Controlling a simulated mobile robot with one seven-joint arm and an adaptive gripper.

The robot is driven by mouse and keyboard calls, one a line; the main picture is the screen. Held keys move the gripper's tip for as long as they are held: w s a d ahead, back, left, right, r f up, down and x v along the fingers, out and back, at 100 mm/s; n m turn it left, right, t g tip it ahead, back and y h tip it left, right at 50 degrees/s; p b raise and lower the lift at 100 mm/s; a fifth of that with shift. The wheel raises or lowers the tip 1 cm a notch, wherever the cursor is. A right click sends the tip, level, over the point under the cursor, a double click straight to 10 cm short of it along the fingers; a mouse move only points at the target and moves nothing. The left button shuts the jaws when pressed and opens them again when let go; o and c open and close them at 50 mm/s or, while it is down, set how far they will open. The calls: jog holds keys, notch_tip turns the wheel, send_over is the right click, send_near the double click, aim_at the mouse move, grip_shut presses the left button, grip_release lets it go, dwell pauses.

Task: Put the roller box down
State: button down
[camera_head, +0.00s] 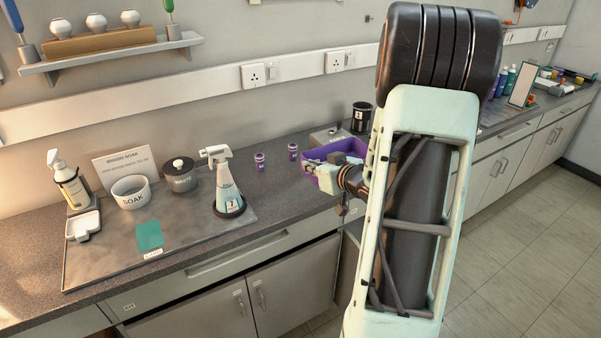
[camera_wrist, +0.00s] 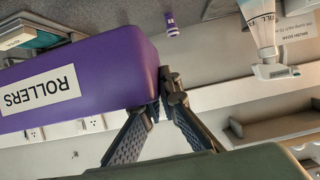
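The roller box (camera_head: 325,181) is an open purple box, seen over the counter just left of my arm in the head view. Its near side is partly hidden by my gripper (camera_head: 345,180). In the wrist view the roller box (camera_wrist: 105,62) fills the left and its white label reads ROLLERS upside down. My gripper's fingers (camera_wrist: 160,92) converge at the box's end wall and appear closed on it, one finger partly hidden by the box. I cannot tell whether the box's underside touches the counter.

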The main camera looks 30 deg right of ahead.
jog(key=w+a+f, duration=0.2)
jog(key=w, duration=0.1)
jog(key=w+a+f, duration=0.2)
jog(key=w+f, duration=0.1)
jog(key=w+a+f, duration=0.3)
jog(key=w, duration=0.1)
jog(key=shift+f+b, duration=0.2)
jog(key=shift+b, duration=0.1)
jog(key=shift+w+a+f, duration=0.25)
jog(key=shift+a+f, duration=0.05)
jog(key=shift+f, duration=0.15)
notch_tip(320, 180, down, 3)
jog(key=shift+w+f, duration=0.15)
jog(key=shift+f, duration=0.05)
jog(key=shift+a, duration=0.1)
jog(key=c, duration=2.6)
grip_release()
jog(key=shift+f, duration=0.2)
jog(key=shift+c, duration=0.2)
jog(key=o, duration=0.5)
jog(key=shift+r, duration=0.15)
